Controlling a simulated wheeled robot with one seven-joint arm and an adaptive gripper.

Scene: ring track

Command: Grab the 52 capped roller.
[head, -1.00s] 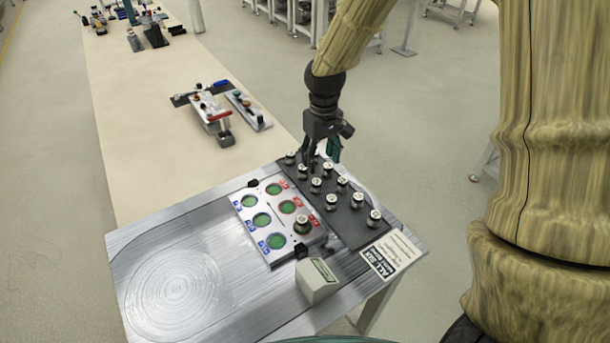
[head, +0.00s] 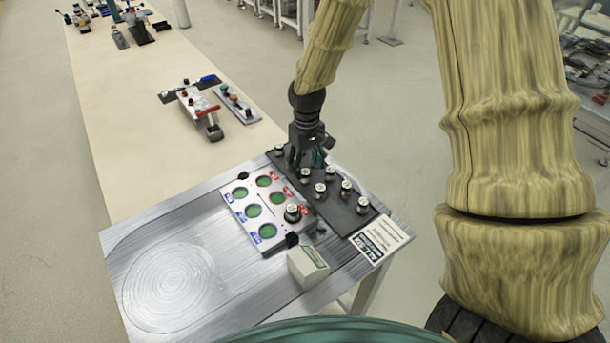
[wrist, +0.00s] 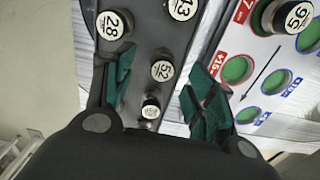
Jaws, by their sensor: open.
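The 52 capped roller (wrist: 162,71), with a white cap, stands on the dark rack (wrist: 150,28) in the wrist view. My gripper (wrist: 160,78) is open, with its green fingers spread on either side of the 52 roller. I cannot tell whether the fingertips reach down to its level. Another white-capped roller (wrist: 151,108) shows nearer my palm between the fingers. In the head view my gripper (head: 303,160) is over the far part of the rack (head: 348,222). I cannot pick out the 52 cap there, as the labels are too small.
The 28 roller (wrist: 115,24) is close to the left finger, and the 13 roller (wrist: 183,6) is farther off. A white board (head: 281,239) with green round spots holds one roller (head: 292,213). A pale box (head: 308,267) stands in front. The left of the metal table is clear.

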